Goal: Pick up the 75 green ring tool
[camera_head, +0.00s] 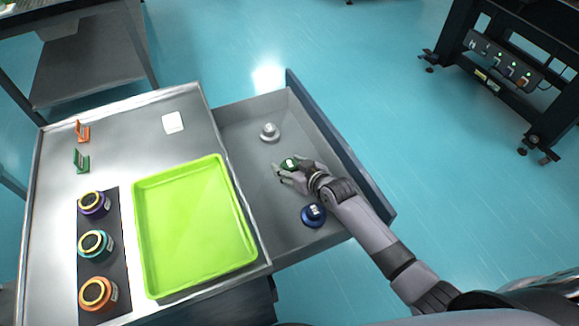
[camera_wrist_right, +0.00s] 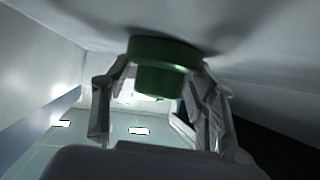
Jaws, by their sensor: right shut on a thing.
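The green ring tool (camera_head: 290,164) is in the open drawer, between a grey-white tool and a blue tool. My right gripper (camera_head: 287,174) reaches into the drawer from the right and is shut on the green tool. In the right wrist view the green tool (camera_wrist_right: 162,62) sits between the two fingers (camera_wrist_right: 160,90), with its wide rim toward the top of the picture. Its number label cannot be read. Whether it still touches the drawer floor cannot be told. My left gripper is not in view.
The drawer (camera_head: 250,118) also holds a grey-white tool (camera_head: 270,132) and a blue tool (camera_head: 313,214). The tabletop (camera_head: 130,130) left of it carries a lime-green tray (camera_head: 195,225), purple (camera_head: 94,204), teal (camera_head: 95,246) and orange (camera_head: 98,294) jars, small stands and a white card (camera_head: 173,122).

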